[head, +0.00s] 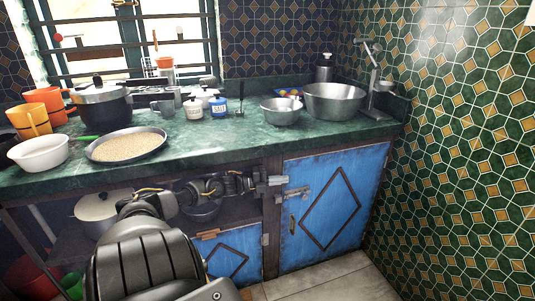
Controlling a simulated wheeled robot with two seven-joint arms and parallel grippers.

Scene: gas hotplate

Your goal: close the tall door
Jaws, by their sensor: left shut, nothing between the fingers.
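The tall door (345,225) is the blue panel with a dark diamond outline, under the right end of the counter. It looks flush or nearly flush with its frame; I cannot tell whether a small gap is left. A small handle (292,224) sits near its left edge. A metal latch-like piece (297,192) shows at its upper left. My left gripper (277,184) is shut and empty, in front of the upper left edge of the tall door. I cannot tell whether it touches the door. My right gripper is out of view.
The green counter (235,140) above holds bowls, pots and cups. A tiled wall (460,150) bounds the right. Floor (325,283) before the tall door is clear.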

